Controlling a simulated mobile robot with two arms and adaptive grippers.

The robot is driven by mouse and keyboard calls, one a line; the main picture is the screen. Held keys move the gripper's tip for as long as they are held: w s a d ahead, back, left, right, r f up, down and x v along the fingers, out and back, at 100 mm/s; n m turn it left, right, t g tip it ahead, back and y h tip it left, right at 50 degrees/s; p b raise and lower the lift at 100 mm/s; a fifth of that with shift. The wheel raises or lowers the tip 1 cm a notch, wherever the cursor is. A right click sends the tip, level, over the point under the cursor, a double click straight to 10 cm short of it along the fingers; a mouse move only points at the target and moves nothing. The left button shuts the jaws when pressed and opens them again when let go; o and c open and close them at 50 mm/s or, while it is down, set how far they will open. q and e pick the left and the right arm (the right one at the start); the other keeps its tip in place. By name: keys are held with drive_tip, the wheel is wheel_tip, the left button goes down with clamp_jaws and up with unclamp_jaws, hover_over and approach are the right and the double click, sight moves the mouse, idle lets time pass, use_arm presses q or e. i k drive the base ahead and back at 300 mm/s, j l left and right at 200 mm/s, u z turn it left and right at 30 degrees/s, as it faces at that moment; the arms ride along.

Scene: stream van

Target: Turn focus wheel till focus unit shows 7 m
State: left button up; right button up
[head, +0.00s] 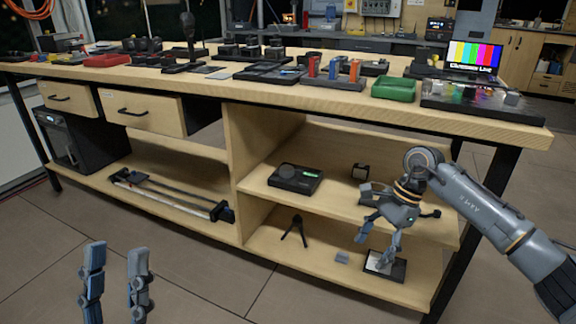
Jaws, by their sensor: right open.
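The focus unit (307,183) is a dark box on the upper open shelf under the workbench. A round dark focus wheel (286,170) sits on its left part, and a small green-lit display (309,175) is on its right. The display's reading is too small to make out. My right gripper (378,246) is open and empty, pointing down in front of the shelves, to the right of the unit and apart from it. My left gripper (116,252) is open at the bottom left, its two fingers upright over the floor, far from the unit.
A small dark cube (360,171) stands right of the unit. The lower shelf holds a small tripod (294,231), a grey block (342,257) and a dark-framed plate (385,266). A vertical panel (250,150) bounds the shelf on the left. The crowded worktop (480,124) overhangs it.

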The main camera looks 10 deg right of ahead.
sight(286, 171)
drive_tip(key=i, duration=1.45)
